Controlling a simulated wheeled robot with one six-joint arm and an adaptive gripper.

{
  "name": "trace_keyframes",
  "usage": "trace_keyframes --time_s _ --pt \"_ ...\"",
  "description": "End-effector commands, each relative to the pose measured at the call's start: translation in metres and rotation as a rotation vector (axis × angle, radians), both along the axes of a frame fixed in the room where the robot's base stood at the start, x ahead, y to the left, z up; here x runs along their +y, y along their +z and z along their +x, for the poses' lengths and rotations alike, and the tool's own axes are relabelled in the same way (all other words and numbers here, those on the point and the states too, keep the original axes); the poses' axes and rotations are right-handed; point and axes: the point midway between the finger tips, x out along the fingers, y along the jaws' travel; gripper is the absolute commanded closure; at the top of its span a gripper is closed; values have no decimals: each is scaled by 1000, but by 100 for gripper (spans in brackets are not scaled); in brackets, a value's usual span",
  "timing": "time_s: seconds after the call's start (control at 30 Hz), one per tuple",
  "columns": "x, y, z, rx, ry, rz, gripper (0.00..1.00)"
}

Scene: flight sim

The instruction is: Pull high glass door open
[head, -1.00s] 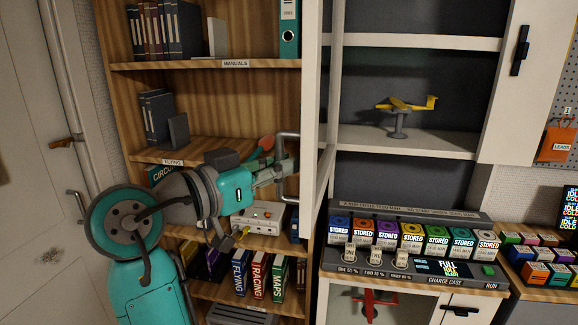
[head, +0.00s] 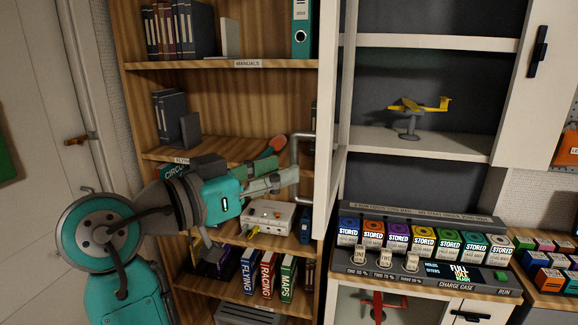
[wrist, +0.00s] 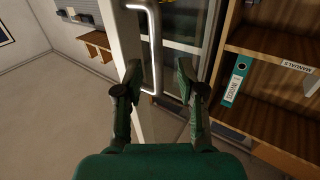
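The high glass door (head: 328,100) shows in the head view as a narrow white frame seen nearly edge-on, standing out beside the open wooden shelves. In the wrist view its white frame (wrist: 128,35) and glass (wrist: 183,30) show. Its grey bar handle (head: 294,150) is on the left side in the head view. It also shows in the wrist view (wrist: 158,40). My gripper (head: 288,178) is at the lower part of the handle. In the wrist view its fingers (wrist: 160,66) are apart, with the handle's lower end between them; contact cannot be told.
The wooden bookcase (head: 230,100) with binders and a grey-white box (head: 268,215) is close behind my arm. A charge case (head: 430,275) stands right of the door. The floor (wrist: 50,120) left of the door is clear in the wrist view.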

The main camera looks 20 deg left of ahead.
Motion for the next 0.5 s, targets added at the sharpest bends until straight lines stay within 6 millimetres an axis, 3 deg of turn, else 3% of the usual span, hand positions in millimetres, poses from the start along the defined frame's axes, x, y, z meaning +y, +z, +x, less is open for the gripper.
trace_keyframes --time_s 0.23,0.5 --pt "27 0 -43 0 4 0 61" --pt "42 0 -67 1 1 -1 61"
